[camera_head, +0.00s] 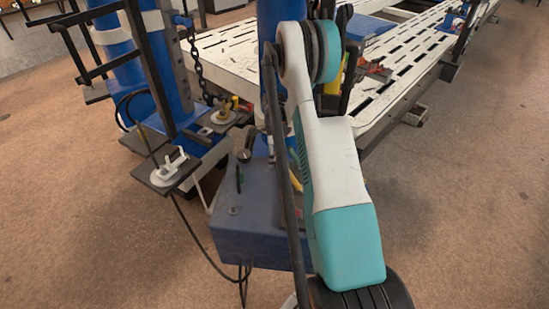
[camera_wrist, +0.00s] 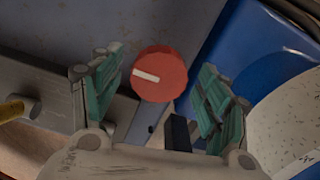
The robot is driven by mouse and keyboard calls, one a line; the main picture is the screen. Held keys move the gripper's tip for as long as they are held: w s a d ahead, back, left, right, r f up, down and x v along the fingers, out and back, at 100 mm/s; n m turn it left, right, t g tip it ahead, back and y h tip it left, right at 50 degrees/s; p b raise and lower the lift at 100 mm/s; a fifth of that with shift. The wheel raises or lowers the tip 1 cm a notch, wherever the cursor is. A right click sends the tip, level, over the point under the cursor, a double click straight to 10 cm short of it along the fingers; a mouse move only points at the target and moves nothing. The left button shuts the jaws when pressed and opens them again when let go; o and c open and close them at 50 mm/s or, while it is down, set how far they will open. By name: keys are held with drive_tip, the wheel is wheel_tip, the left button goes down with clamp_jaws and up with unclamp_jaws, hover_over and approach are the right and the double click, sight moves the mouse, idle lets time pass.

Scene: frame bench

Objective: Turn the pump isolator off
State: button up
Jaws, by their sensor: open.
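A red round knob (camera_wrist: 165,85), which looks like the pump isolator, sits at the centre of the wrist view. A white pointer mark lies on its left half, nearly horizontal and tipping slightly down to the right. My gripper (camera_wrist: 162,66) is open, with one green-padded finger on each side of the knob. Gaps show on both sides, so the fingers look clear of it; the depth between them is hard to tell. In the head view I cannot make out the knob or my gripper, and my arm covers much of the middle.
A blue box (camera_head: 245,228) with cables stands below my arm in the head view. Blue posts (camera_head: 125,70), a hanging chain (camera_head: 194,55) and a small shelf (camera_head: 166,172) are at left. The slotted white frame bench (camera_head: 400,75) lies behind. Floor at right is clear.

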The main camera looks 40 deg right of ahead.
drive_tip(key=shift+f, duration=0.15)
drive_tip(key=c, duration=1.1)
drive_tip(key=shift+o, duration=0.2)
drive_tip(key=n, duration=0.4)
drive_tip(key=shift+s+n, duration=0.1)
drive_tip(key=shift+n, duration=0.2)
drive_tip(key=n, duration=0.4)
drive_tip(key=shift+n, duration=0.3)
drive_tip(key=n, duration=0.4)
drive_tip(key=shift+s+n, duration=0.1)
drive_tip(key=shift+n, duration=2.2)
